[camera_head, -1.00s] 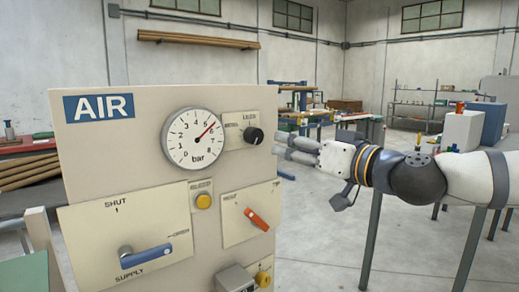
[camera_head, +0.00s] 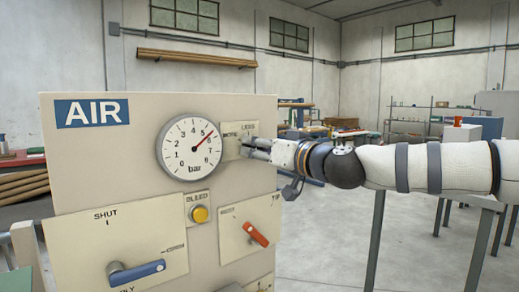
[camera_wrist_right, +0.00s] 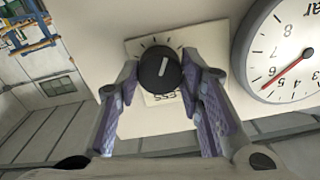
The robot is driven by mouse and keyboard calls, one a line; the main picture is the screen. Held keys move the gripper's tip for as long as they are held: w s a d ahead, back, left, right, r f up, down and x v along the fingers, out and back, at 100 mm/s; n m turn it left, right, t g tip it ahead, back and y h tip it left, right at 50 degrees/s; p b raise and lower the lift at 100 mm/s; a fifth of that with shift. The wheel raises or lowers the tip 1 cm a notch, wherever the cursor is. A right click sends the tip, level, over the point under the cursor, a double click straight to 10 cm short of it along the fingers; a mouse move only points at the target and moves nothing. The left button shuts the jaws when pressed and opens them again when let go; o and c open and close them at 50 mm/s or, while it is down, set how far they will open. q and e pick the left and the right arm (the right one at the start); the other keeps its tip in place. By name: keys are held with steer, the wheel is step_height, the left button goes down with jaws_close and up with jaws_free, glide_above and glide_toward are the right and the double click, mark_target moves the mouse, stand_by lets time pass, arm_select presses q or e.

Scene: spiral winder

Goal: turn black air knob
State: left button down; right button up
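The black air knob (camera_wrist_right: 160,68) is round with a white pointer line and sits on a small cream plate (camera_wrist_right: 146,47) with tick marks. In the right wrist view the two fingers of my right gripper (camera_wrist_right: 162,74) stand apart, one on each side of the knob. A clear touch on the knob cannot be made out. In the head view my right gripper (camera_head: 256,149) reaches in from the right to the knob plate (camera_head: 236,134) and hides the knob. My left gripper is out of view.
The AIR panel (camera_head: 107,188) also carries a gauge (camera_head: 189,148) with a red needle, a yellow button (camera_head: 200,214), an orange lever (camera_head: 257,234) and a blue-handled supply lever (camera_head: 137,271). Legged tables stand at the right.

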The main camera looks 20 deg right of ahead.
steer(key=c, duration=0.4)
steer(key=shift+m, duration=1.7)
steer(key=o, duration=1.2)
steer(key=v, duration=1.2)
